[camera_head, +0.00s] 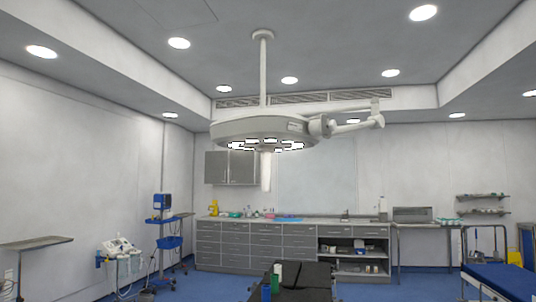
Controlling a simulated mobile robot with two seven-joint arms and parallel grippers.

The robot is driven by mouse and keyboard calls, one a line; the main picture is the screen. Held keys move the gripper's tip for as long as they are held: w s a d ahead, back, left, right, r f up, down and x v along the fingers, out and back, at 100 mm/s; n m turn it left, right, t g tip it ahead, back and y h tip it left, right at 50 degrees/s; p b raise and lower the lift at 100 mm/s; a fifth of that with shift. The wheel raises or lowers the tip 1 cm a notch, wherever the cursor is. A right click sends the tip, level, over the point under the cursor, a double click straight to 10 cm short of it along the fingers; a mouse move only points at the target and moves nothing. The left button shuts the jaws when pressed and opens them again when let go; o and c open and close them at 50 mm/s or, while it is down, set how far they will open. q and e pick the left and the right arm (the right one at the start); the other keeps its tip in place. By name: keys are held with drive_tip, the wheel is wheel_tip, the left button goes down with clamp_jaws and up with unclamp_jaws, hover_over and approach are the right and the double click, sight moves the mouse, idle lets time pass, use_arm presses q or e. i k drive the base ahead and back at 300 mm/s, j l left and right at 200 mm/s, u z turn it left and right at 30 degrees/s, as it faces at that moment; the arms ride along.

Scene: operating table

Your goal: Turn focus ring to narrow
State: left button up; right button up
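A large round surgical light (240,128) hangs from a ceiling pole in the middle of the head view. Lit lamps show on its underside. A pale cylindrical handle (266,171) points straight down below its centre; I cannot make out a separate focus ring or its setting at this size. A jointed side arm (345,125) reaches right from the lamp head. Neither of my grippers is in view.
A dark operating table (308,275) with small bottles (276,275) at its left stands low in front. Grey cabinets (255,244) line the back wall. A blue cart (165,240) stands left and a blue bed (503,279) right. Space around the lamp looks clear.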

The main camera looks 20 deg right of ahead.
sight(266, 149)
drive_tip(key=k+z, duration=0.25)
drive_tip(key=z, duration=2.3)
drive_tip(key=k+j, duration=0.1)
drive_tip(key=j, duration=0.5)
drive_tip(key=k+j, duration=0.1)
drive_tip(key=j, duration=0.5)
drive_tip(key=k+j, duration=0.1)
drive_tip(key=j, duration=1.1)
drive_tip(key=k+j, duration=0.15)
drive_tip(key=j, duration=0.45)
drive_tip(key=k+j, duration=0.1)
drive_tip(key=j, duration=0.5)
drive_tip(key=k+j, duration=0.1)
drive_tip(key=j, duration=0.5)
